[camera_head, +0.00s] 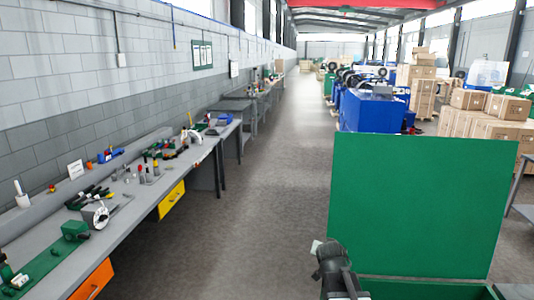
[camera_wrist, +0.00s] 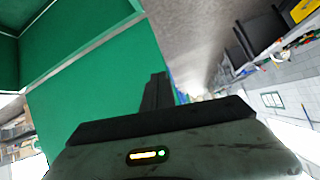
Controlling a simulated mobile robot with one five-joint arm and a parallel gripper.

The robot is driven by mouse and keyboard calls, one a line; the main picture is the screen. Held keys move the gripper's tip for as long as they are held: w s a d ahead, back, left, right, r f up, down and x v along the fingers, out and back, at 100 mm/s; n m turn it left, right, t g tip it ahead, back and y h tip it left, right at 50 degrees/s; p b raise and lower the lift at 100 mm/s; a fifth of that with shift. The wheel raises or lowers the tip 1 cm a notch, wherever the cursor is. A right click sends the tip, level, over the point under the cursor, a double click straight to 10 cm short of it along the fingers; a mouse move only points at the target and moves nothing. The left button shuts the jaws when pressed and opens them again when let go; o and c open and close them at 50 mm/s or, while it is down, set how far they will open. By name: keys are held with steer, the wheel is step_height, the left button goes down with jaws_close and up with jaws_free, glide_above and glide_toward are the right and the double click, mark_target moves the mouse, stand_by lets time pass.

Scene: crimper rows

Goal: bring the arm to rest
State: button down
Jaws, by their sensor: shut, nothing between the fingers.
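My gripper (camera_wrist: 157,92) shows in the wrist view as dark fingers closed together, with nothing between them. The fingers stand in front of a large green panel (camera_wrist: 90,80); I cannot tell whether they touch it. In the head view, part of my dark arm (camera_head: 335,265) rises at the bottom, just left of the lower part of the green panel (camera_head: 420,205). The fingertips cannot be made out clearly there.
A long grey workbench (camera_head: 150,190) with tools runs along the left wall, with a yellow drawer (camera_head: 171,199) and an orange drawer (camera_head: 93,281). Blue machines (camera_head: 372,110) and cardboard boxes (camera_head: 490,130) stand at the back right. The grey aisle floor (camera_head: 250,170) is clear.

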steer(key=s+a+f+n+g+y, duration=0.1)
steer(key=s+f+g, duration=0.3)
steer(key=s, duration=0.7)
steer(key=s+a+f+n+g+y, duration=0.1)
steer(key=s+a+f+n+g, duration=0.2)
steer(key=s, duration=0.8)
step_height(320, 180, down, 2)
steer(key=a+g, duration=0.1)
steer(key=g, duration=0.2)
steer(key=shift+s+f+n+y, duration=0.25)
steer(key=shift+s+n+y, duration=0.05)
steer(key=shift+s, duration=0.1)
steer(key=shift+s, duration=0.1)
